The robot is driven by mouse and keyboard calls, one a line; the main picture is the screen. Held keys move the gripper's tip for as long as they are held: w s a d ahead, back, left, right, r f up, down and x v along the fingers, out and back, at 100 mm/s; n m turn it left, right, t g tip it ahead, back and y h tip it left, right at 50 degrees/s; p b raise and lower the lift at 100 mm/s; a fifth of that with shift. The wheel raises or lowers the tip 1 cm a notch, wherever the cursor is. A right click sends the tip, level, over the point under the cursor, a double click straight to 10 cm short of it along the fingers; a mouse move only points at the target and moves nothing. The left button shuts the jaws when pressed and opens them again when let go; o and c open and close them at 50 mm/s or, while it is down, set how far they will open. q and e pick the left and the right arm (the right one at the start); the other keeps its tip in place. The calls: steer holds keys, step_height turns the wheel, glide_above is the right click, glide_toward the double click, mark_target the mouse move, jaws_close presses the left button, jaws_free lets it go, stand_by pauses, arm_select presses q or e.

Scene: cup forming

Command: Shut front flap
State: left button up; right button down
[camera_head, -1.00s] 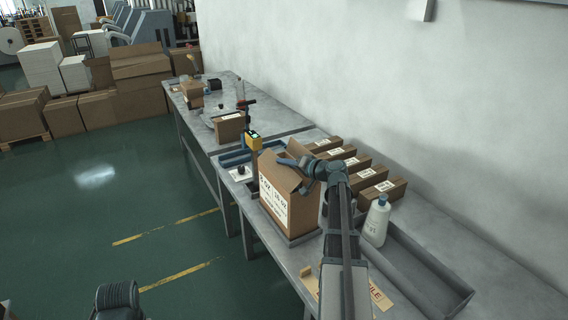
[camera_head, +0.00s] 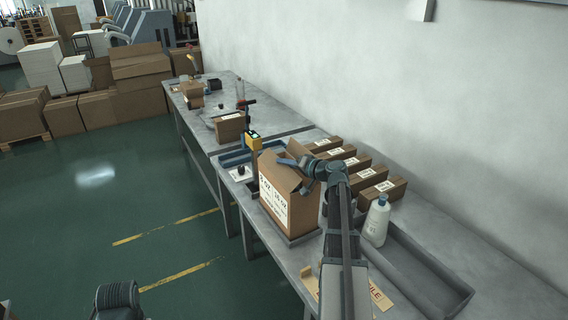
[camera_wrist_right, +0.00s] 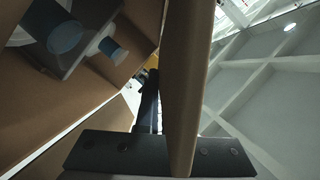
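An open cardboard box (camera_head: 286,205) with white printed labels stands on the workbench, its top flaps raised. My right gripper (camera_head: 291,163) is at the top of the box, among the flaps. In the right wrist view a cardboard flap (camera_wrist_right: 187,75) stands nearly edge-on across my right gripper (camera_wrist_right: 157,100), and one dark finger shows left of it. The other finger is hidden, so I cannot tell if the flap is gripped. Blue-topped items (camera_wrist_right: 65,37) show inside the box at the left. My left gripper is not in view; a dark part of my left arm shows at bottom left.
Several small cartons (camera_head: 357,173) line the wall side of the bench. A white bottle (camera_head: 377,220) stands right of my right arm, by a long grey tray (camera_head: 425,270). A yellow-headed device (camera_head: 253,142) stands just behind the box. The floor at left is open.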

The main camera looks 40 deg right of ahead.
steer(key=shift+d+f+m+b, duration=0.25)
steer(key=shift+f+m+b, duration=0.25)
steer(key=shift+b, duration=0.35)
steer(key=shift+r, duration=0.2)
steer(key=c, duration=1)
jaws_free()
steer(key=shift+c, duration=0.2)
steer(key=shift+s, duration=0.1)
steer(key=p+v, duration=0.3)
steer(key=v, duration=1)
steer(key=shift+s+d+f, duration=0.2)
steer(key=shift+s+d, duration=0.05)
steer(key=shift+s, duration=0.1)
